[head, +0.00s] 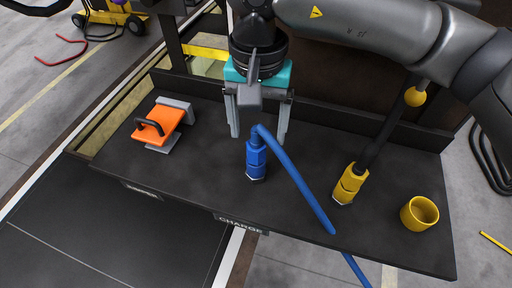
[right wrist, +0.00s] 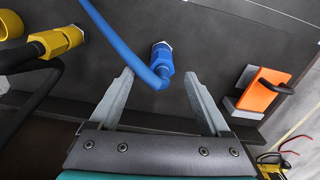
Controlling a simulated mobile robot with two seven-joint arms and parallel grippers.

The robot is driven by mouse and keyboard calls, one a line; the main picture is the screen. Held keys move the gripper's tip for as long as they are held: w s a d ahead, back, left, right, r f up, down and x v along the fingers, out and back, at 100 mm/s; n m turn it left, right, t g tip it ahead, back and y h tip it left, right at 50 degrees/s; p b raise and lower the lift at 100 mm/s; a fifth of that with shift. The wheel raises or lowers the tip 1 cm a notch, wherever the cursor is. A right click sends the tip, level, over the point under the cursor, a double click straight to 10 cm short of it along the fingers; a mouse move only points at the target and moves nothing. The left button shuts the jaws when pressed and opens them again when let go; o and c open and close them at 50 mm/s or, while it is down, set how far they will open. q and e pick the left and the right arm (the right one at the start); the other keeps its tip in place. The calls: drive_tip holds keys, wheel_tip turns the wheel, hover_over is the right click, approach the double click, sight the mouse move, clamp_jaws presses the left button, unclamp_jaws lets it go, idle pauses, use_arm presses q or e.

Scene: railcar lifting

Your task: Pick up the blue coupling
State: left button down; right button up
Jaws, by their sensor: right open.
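The blue coupling (head: 256,160) stands upright on the dark bench, with a blue hose curving from its top to the right and over the front edge. My right gripper (head: 257,138) is open and empty, pointing down just behind and above the coupling. In the right wrist view the coupling (right wrist: 162,60) shows just beyond the fingertips, roughly centred between the two open fingers (right wrist: 159,76). The blue hose passes close to the left finger in that view; I cannot tell whether they touch. My left gripper is not in view.
A yellow coupling (head: 348,184) with a black hose and a yellow cup (head: 419,213) stand on the bench (head: 200,187) to the right. An orange-and-grey block with a black handle (head: 155,127) lies to the left. A raised ledge runs along the back. Bare bench lies between them.

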sight(256, 146)
drive_tip(key=shift+w+a+f+p, duration=0.1)
drive_tip(key=shift+f+p, duration=0.2)
drive_tip(key=shift+f, duration=1.1)
drive_tip(key=shift+w+a+f+p, duration=0.1)
drive_tip(key=shift+f+p, duration=0.2)
drive_tip(key=shift+f, duration=1.05)
drive_tip(key=shift+c, duration=0.3)
clamp_jaws()
